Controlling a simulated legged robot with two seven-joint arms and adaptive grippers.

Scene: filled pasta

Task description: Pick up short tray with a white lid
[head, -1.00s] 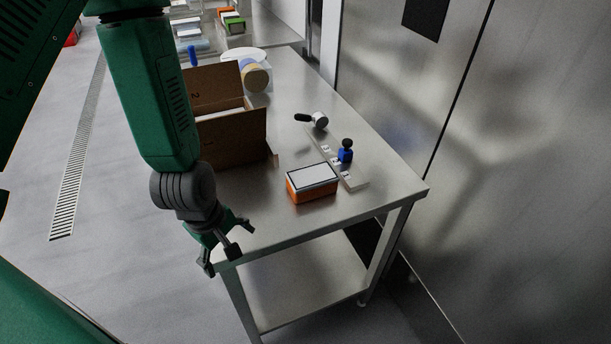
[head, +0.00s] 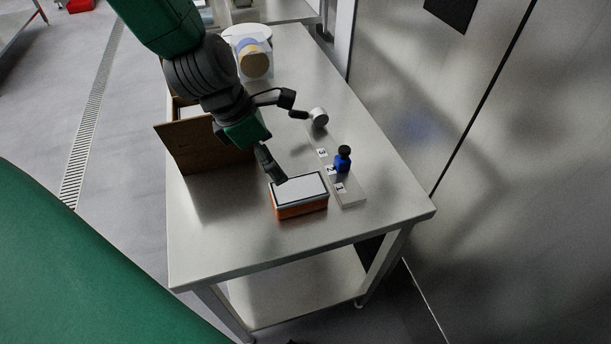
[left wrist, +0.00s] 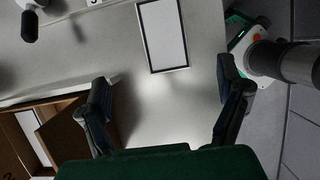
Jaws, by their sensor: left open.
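The short tray (head: 301,207) is an orange box with a white, dark-edged lid, lying flat on the steel table near its front. In the left wrist view its white lid (left wrist: 163,36) shows at the top middle, ahead of and between my fingers. My left gripper (head: 284,138) is open and empty, with its fingers spread. In the head view one finger overlaps the tray's back left corner; I cannot tell whether it touches. The left wrist view (left wrist: 165,90) shows a gap between the fingertips and the lid. My right gripper is not in view.
An open cardboard box (head: 205,148) stands left of the tray. A numbered strip (head: 350,194) lies to its right, with a blue bottle (head: 342,160) on it and a white round object with a dark handle (head: 319,117) at its far end. The table (head: 235,240) is clear in front.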

